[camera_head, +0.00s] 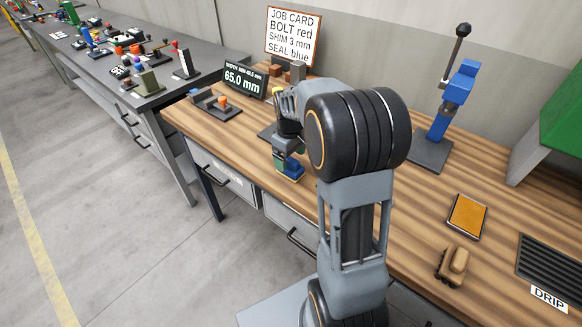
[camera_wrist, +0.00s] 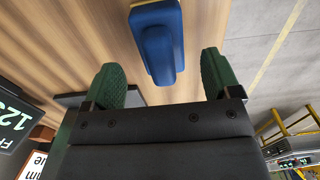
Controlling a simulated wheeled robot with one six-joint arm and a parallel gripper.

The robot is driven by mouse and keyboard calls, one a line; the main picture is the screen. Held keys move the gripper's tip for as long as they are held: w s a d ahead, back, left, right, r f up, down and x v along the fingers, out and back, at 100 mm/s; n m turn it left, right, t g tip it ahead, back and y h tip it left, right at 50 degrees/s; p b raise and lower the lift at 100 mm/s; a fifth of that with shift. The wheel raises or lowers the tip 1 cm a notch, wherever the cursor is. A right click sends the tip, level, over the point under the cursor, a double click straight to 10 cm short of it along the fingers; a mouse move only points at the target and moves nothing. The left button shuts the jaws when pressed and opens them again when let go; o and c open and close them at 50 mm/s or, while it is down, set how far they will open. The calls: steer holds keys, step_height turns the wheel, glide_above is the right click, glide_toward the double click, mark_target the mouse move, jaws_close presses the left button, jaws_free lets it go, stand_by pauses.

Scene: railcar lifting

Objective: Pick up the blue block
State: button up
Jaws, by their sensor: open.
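The blue block (camera_wrist: 160,45) is long, with rounded edges and a thin yellowish rim at its far end, in the wrist view. In the head view a small blue part of it (camera_head: 291,166) shows below my gripper, near the bench's front edge. My gripper (camera_wrist: 162,76) is open, with one green-padded finger on each side of the block's near end. I see gaps between the block and both fingers. In the head view my gripper (camera_head: 286,155) is partly hidden by my arm.
The wooden bench (camera_head: 400,205) also holds a digital display (camera_head: 245,79), a job card sign (camera_head: 293,36), a blue lever press (camera_head: 452,100), an orange-topped pad (camera_head: 467,216), a tan block-like object (camera_head: 452,265) and a drip grate (camera_head: 552,262). Open floor lies in front of the bench.

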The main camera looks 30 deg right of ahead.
mark_target(290, 166)
steer(key=shift+s+f, duration=0.15)
steer(key=shift+f, duration=2.05)
steer(key=shift+c, duration=0.2)
steer(key=c, duration=1)
